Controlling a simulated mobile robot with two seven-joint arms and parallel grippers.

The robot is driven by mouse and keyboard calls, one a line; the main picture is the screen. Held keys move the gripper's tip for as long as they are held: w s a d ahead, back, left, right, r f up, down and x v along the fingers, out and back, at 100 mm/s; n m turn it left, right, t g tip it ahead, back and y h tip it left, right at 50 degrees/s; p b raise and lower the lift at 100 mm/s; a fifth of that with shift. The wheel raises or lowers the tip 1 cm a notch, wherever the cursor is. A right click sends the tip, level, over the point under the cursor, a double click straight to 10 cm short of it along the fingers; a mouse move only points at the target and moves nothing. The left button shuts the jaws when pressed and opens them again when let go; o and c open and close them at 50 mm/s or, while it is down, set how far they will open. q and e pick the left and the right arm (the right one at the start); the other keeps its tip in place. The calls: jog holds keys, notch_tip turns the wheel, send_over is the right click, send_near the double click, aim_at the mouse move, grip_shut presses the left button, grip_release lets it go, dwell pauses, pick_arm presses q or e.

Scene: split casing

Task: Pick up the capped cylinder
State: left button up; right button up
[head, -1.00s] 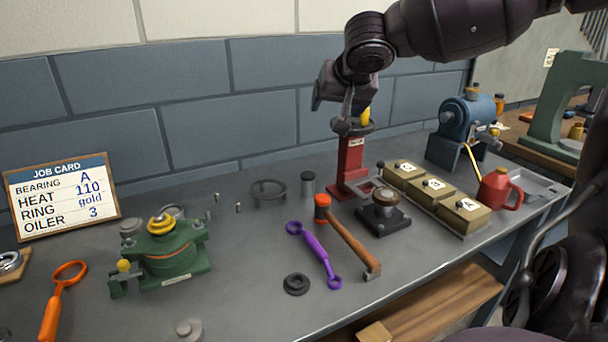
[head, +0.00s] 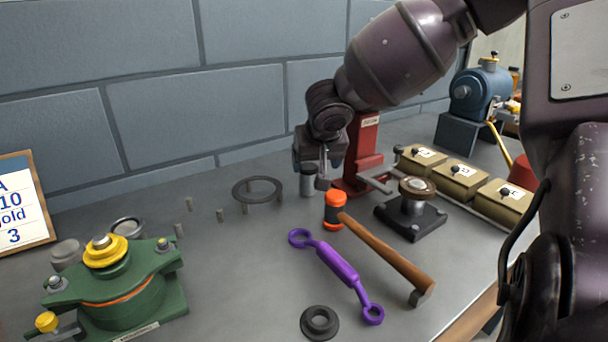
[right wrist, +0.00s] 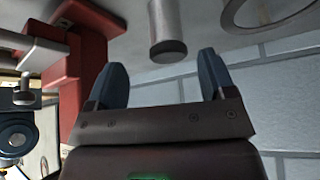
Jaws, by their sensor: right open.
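The capped cylinder (head: 309,182) is a small grey upright cylinder on the bench near the back wall, left of the red press. Its top is partly hidden by my right gripper in the head view. In the right wrist view the cylinder (right wrist: 164,28) shows its dark cap, just beyond and between the two blue-grey fingertips. My right gripper (head: 311,173) is open, pointing down at the cylinder's top. The wrist view also shows this gripper (right wrist: 161,70) with nothing between its fingers. My left gripper is not in view.
The red press (head: 363,160) stands close on the right. A flat dark ring on short legs (head: 257,189) is to the left. An orange-headed hammer (head: 385,250), a purple wrench (head: 335,270) and a black stand (head: 411,217) lie in front. A green casing (head: 125,295) is at left.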

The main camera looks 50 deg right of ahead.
aim_at(313, 170)
jog(key=shift+x, duration=0.9)
jog(key=shift+w+f, duration=0.1)
jog(key=shift+f, duration=0.15)
jog(key=shift+w+f+b, duration=0.2)
jog(key=shift+f+b, duration=0.1)
jog(key=shift+b, duration=0.1)
jog(key=b+x, duration=0.1)
jog(key=x, duration=0.2)
jog(key=shift+w+f+b, duration=0.25)
jog(key=shift+w+b, duration=0.05)
jog(key=shift+w+f, duration=0.2)
jog(key=shift+d, duration=0.15)
jog(key=shift+r, duration=0.15)
jog(key=c, duration=1)
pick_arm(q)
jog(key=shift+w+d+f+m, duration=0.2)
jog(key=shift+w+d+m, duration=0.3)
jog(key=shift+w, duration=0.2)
pick_arm(e)
jog(key=shift+c, duration=0.2)
